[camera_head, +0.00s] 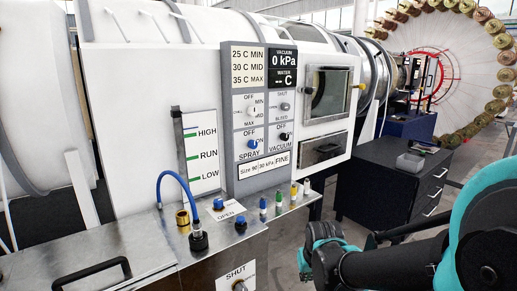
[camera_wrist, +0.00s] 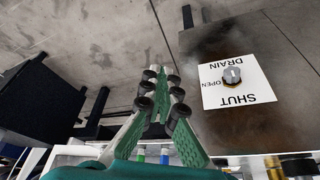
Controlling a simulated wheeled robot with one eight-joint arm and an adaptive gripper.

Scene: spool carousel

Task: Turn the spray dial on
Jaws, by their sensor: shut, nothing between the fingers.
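The spray dial (camera_head: 252,144) is a small blue knob on the grey control panel (camera_head: 236,170). It sits above its SPRAY label, with OFF and ON marked around it; its pointer is too small to read. My gripper (camera_wrist: 160,85) shows in the wrist view with its green fingers closed together and nothing between them. In the head view my arm reaches in from the right, and its teal and black end is low, right of and below the panel, well apart from the spray dial. The spray dial is not seen in the wrist view.
A black vacuum dial (camera_head: 284,136) sits close right of the spray dial. Below the panel, a metal ledge carries a blue hose (camera_head: 174,174) and several coloured valves. A drain knob (camera_wrist: 232,74) shows in the wrist view. A dark cabinet (camera_head: 385,185) stands at right.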

